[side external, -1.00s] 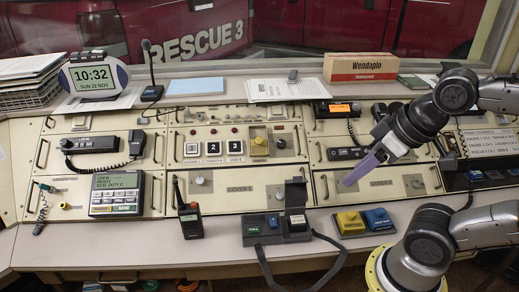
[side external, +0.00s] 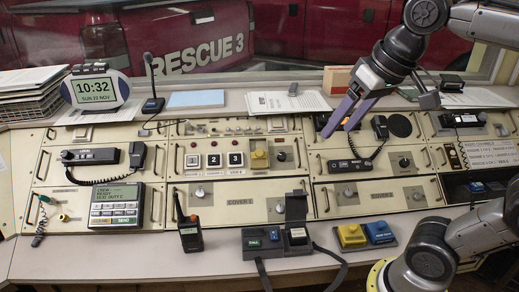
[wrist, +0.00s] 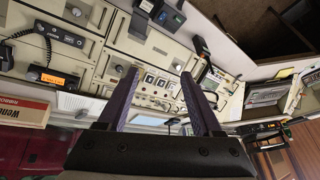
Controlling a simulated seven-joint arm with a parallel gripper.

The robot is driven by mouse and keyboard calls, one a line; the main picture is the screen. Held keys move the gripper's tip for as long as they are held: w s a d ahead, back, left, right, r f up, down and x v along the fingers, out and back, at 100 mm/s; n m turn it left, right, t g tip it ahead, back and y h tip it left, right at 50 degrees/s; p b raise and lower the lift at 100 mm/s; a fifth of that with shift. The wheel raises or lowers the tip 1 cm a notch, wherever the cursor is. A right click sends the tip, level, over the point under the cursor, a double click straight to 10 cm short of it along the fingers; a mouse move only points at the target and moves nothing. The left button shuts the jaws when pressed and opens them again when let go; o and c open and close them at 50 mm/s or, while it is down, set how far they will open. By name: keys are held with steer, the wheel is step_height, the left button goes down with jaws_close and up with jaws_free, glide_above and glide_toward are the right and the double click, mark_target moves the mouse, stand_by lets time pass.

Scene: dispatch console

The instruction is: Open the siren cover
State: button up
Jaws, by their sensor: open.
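I cannot read a siren label on any part. A dark box (side external: 277,240) at the console's front has a green key and an upright black flap (side external: 296,207). My gripper (side external: 338,128) has two purple fingers, apart and empty, above the right-hand upper panels and touching nothing visible. In the wrist view my gripper (wrist: 155,85) shows a gap between the fingers.
A handheld radio (side external: 190,235) stands at the front edge. A block with yellow and blue buttons (side external: 365,236) is to its right. A boxed package (side external: 336,80) is partly hidden behind my gripper.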

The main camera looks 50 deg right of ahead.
steer(key=w+d+r+m+g, duration=0.15)
steer(key=w+r, duration=0.35)
steer(key=w, duration=0.5)
steer(key=m+g, duration=0.4)
glide_above(259, 151)
step_height(259, 151, down, 17)
step_height(259, 151, down, 14)
steer(key=shift+s+r, duration=0.1)
jaws_close()
steer(key=shift+r, duration=0.1)
